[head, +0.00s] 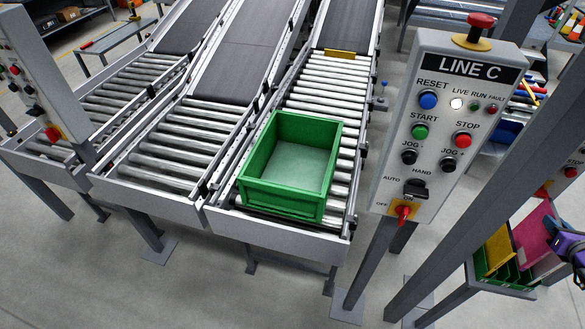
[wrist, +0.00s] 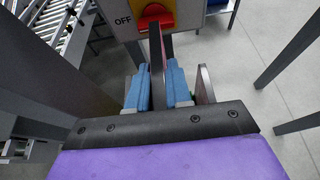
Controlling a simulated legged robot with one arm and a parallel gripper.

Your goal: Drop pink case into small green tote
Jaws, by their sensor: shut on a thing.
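The green tote (head: 258,187) is an open, empty box standing on the near end of the middle-right roller conveyor in the head view. The pink case (head: 532,232) is a thin, flat panel at the right edge, tilted, by a green slotted holder (head: 508,284). My gripper (head: 564,236) is at the right edge beside the pink case, partly cut off by the frame. My gripper is far right of the green tote.
A yellow panel (head: 498,250) stands in the green holder next to the pink case. The LINE C control box (head: 440,130) on grey posts stands between the holder and the conveyor. Other roller conveyors (head: 150,150) lie left of the tote.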

